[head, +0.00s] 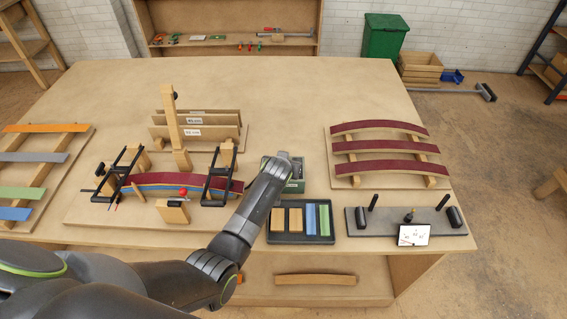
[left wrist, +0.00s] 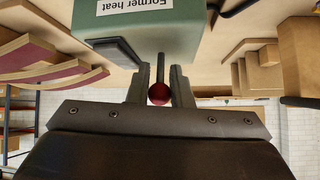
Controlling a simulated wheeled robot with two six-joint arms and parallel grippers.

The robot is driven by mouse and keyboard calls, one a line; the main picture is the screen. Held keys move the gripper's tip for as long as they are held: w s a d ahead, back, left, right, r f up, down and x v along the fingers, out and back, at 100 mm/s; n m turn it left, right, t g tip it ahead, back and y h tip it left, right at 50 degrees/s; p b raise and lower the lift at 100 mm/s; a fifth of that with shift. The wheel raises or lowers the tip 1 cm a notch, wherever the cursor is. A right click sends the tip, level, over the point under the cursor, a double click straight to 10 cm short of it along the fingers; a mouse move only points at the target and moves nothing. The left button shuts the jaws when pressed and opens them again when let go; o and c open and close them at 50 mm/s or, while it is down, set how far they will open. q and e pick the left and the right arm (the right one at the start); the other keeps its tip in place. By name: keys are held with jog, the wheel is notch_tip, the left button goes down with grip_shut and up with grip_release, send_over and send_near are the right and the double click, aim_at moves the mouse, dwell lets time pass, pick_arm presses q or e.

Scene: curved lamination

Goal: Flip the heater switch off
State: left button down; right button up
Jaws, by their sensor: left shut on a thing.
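The heater box is a green box labelled "Former heat" (left wrist: 140,25), upside down in the left wrist view. In the head view the green box (head: 298,186) stands behind the dark tray, partly covered by my left arm. Its switch is a thin lever ending in a dark red ball (left wrist: 159,94). In the head view my arm hides the fingers and lever. My right gripper is not in view.
A clamped curved lamination (head: 170,180) lies left of the box. A dark tray (head: 300,238) with wooden and coloured blocks is in front. A rack of curved dark red strips (head: 385,147) and a grey board (head: 360,222) stand right. The table's back is clear (head: 270,80).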

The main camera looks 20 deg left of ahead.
pick_arm(q)
jog(key=shift+s+t, duration=0.1)
jog(key=shift+t, duration=0.3)
jog(key=c, duration=1.3)
grip_release()
jog(key=shift+c, duration=0.2)
